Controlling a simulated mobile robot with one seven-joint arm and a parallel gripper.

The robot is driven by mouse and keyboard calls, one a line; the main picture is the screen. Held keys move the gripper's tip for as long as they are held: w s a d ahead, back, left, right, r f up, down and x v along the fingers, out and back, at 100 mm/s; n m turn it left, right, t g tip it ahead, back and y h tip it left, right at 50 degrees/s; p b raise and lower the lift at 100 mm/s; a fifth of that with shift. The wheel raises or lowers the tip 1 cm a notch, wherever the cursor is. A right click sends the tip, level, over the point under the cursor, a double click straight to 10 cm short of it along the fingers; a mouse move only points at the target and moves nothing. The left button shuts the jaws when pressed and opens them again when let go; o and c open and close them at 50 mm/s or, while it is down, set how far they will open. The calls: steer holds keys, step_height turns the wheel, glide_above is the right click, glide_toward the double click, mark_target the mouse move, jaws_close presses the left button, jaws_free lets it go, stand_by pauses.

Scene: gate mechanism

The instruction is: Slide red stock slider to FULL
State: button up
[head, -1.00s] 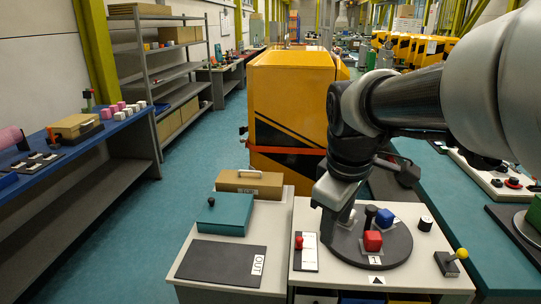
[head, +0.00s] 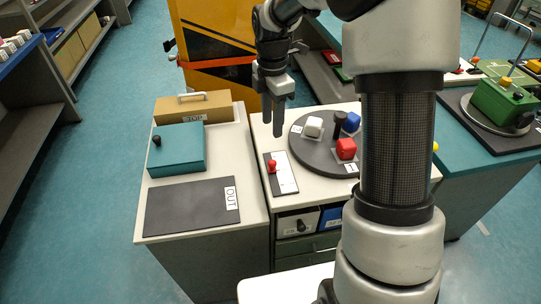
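The red stock slider's knob (head: 272,167) stands on a small black and white plate (head: 287,182) at the front left of the white-topped cabinet. The knob is towards the plate's left side, nearer its far end. No FULL mark is readable on the plate. My gripper (head: 272,128) points down, beyond the knob and a little above the cabinet top. Its two dark fingers are apart with nothing between them. It is not touching the knob.
Left are a teal box (head: 178,150) and a dark OUT mat (head: 185,208). My arm hides the cabinet's right part.

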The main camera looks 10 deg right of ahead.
mark_target(272, 161)
step_height(272, 161, down, 15)
steer(key=shift+f, duration=0.1)
steer(key=shift+c, duration=0.5)
steer(key=shift+w, duration=0.1)
jaws_close()
